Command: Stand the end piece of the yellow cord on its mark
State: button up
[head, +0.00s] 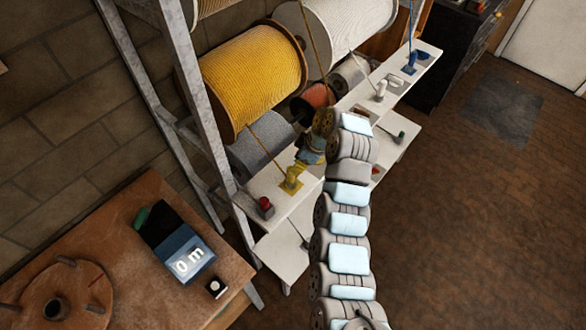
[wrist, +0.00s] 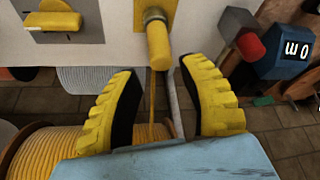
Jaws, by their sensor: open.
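The yellow end piece (wrist: 158,45) is a yellow cylinder with a grey metal collar. In the wrist view its collar end overlaps the yellow mark (wrist: 172,6) on the white shelf, and it looks upright; contact with the mark is hard to tell. The yellow cord (wrist: 152,105) runs from it to the yellow spool (wrist: 38,155), also in the head view (head: 254,75). My gripper (wrist: 158,68) is open, its yellow, black-lined fingers either side of the end piece, with gaps. In the head view my gripper (head: 300,165) is just above the yellow mark (head: 291,187), partly hiding the end piece.
A grey box with a red button (head: 265,206) stands near the mark. White (head: 380,91) and blue (head: 409,68) end pieces are farther along the shelf. A yellow lever on a plate (wrist: 52,20) is beside the mark. A wooden table (head: 135,255) carries a display reading 0 m (head: 187,258).

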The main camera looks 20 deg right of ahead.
jog(key=shift+p+v, duration=0.75)
jog(key=shift+v, duration=1.35)
jog(key=shift+w, duration=0.1)
